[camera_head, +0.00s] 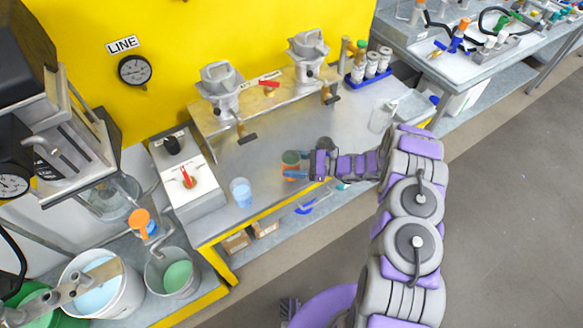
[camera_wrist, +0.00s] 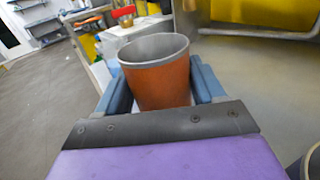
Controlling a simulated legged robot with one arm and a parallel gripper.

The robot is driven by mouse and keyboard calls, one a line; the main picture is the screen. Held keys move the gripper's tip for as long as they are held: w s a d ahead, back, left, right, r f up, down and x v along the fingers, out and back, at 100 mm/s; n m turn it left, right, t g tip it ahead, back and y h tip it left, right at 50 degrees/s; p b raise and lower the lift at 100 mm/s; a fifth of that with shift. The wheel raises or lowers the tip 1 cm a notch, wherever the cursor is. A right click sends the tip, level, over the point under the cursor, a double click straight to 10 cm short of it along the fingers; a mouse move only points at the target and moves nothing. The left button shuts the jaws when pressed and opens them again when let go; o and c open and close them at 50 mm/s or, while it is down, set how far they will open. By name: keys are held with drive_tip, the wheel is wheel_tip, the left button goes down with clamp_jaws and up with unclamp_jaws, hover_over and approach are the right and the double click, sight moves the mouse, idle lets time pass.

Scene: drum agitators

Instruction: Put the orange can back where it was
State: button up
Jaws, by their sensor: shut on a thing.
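The orange can (camera_wrist: 158,80) stands between the two blue fingers of my gripper (camera_wrist: 158,95) in the wrist view. Its top is open with a grey rim, and it is roughly upright. In the head view the orange can (camera_head: 290,168) is small and partly hidden by my gripper (camera_head: 297,172), near the front edge of the grey worktop (camera_head: 270,140). My gripper is shut on the can, with a finger on each side. I cannot tell whether the can's base touches the worktop.
A light blue cup (camera_head: 241,192) stands left of the can. A control box (camera_head: 187,175) is farther left, and two metal agitators (camera_head: 221,85) stand behind. A clear beaker (camera_head: 382,116) and a blue rack (camera_head: 368,72) are at the right. The worktop centre is clear.

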drive_tip(key=shift+w, duration=0.7)
wheel_tip(320, 180, down, 4)
drive_tip(key=shift+a+r+b, duration=0.1)
drive_tip(key=shift+b, duration=0.55)
drive_tip(key=shift+r, duration=0.1)
drive_tip(key=o, duration=0.9)
drive_tip(key=shift+c, duration=0.2)
drive_tip(key=d+p, duration=0.2)
drive_tip(key=d, duration=1)
drive_tip(key=shift+s, duration=0.3)
